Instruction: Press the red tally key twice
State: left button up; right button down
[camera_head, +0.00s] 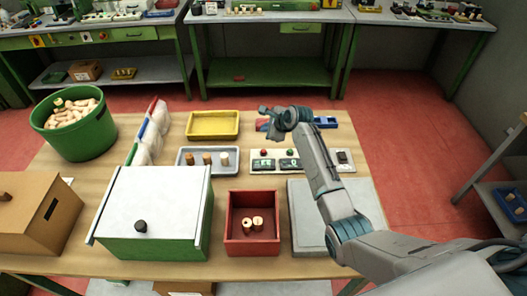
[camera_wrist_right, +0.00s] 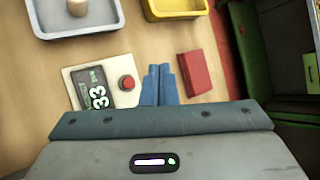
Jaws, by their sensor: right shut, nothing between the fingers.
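The red tally key (camera_wrist_right: 127,82) is a round button on a cream panel (camera_wrist_right: 72,75), beside a dark display (camera_wrist_right: 96,88) with large pale digits that seem to read 33. In the head view the red key (camera_head: 263,153) is at the panel's back left. My right gripper (camera_wrist_right: 157,85) has its blue fingers together and empty. In the right wrist view they appear just right of the key; contact does not show. In the head view the right gripper (camera_head: 273,136) is behind the panel, partly hidden by its own wrist. My left gripper is out of view.
A red block (camera_wrist_right: 195,72) lies right of the fingers in the wrist view. A grey tray (camera_head: 183,171) with corks and a yellow tray (camera_head: 213,124) stand near the panel. A red box (camera_head: 237,247) and a white-lidded green box (camera_head: 155,200) are in front.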

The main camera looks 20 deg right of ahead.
jog(key=b, duration=0.8)
send_over(264, 152)
jog(key=f, duration=0.6)
jog(key=shift+s+d+f, duration=0.2)
jog(key=shift+d, duration=0.1)
jog(key=shift+f, duration=1.05)
jog(key=shift+f+p, duration=0.3)
jog(key=shift+p, duration=0.05)
jog(key=shift+f, duration=0.1)
